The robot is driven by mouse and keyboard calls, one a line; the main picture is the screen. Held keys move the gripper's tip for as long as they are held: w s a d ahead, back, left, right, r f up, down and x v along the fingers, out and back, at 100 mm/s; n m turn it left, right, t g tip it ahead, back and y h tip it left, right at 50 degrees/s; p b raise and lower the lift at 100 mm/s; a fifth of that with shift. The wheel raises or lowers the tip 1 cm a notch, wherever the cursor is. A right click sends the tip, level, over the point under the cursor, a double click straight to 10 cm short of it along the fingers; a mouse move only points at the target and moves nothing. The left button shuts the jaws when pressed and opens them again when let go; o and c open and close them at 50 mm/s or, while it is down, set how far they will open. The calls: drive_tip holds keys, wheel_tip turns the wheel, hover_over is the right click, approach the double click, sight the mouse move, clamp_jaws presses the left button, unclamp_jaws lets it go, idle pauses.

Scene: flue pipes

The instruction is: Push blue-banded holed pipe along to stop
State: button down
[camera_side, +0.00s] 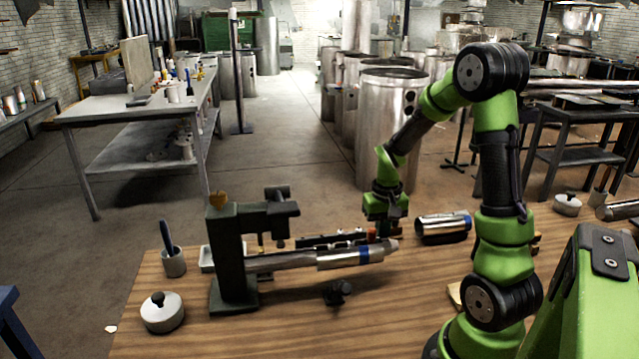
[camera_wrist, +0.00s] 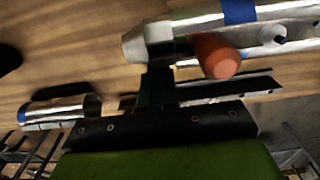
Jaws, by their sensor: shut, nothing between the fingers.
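A shiny pipe with a blue band (camera_side: 352,256) sits around the horn (camera_side: 280,262) of a dark green machine (camera_side: 232,255), lying nearly level. The band also shows on the pipe in the wrist view (camera_wrist: 238,12); I cannot make out a hole clearly. The horn's pale tapered tip (camera_side: 391,246) sticks out of the pipe's right end. My gripper (camera_side: 384,229) points down by the tip, behind it in the side view. Its dark green fingers are together and empty in the wrist view (camera_wrist: 155,88). Contact with the pipe cannot be told. The stop is not clearly seen.
A red-orange knob (camera_wrist: 218,57) on a dark rail is close to my fingers. Another shiny pipe with a blue band (camera_side: 443,227) lies on the table to the right. A small black knob (camera_side: 338,292), a lidded pot (camera_side: 162,312) and a cup (camera_side: 173,262) stand nearby. The front table is mostly clear.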

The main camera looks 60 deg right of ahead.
drive_tip(key=shift+w, duration=0.1)
drive_tip(key=shift+w+a, duration=3.45)
drive_tip(key=shift+a, duration=0.05)
drive_tip(key=shift+w+a, duration=0.4)
drive_tip(key=shift+d, duration=0.15)
drive_tip(key=shift+w+d, duration=0.15)
drive_tip(key=shift+d, duration=0.95)
wheel_tip(320, 180, up, 9)
drive_tip(key=shift+w+f, duration=0.1)
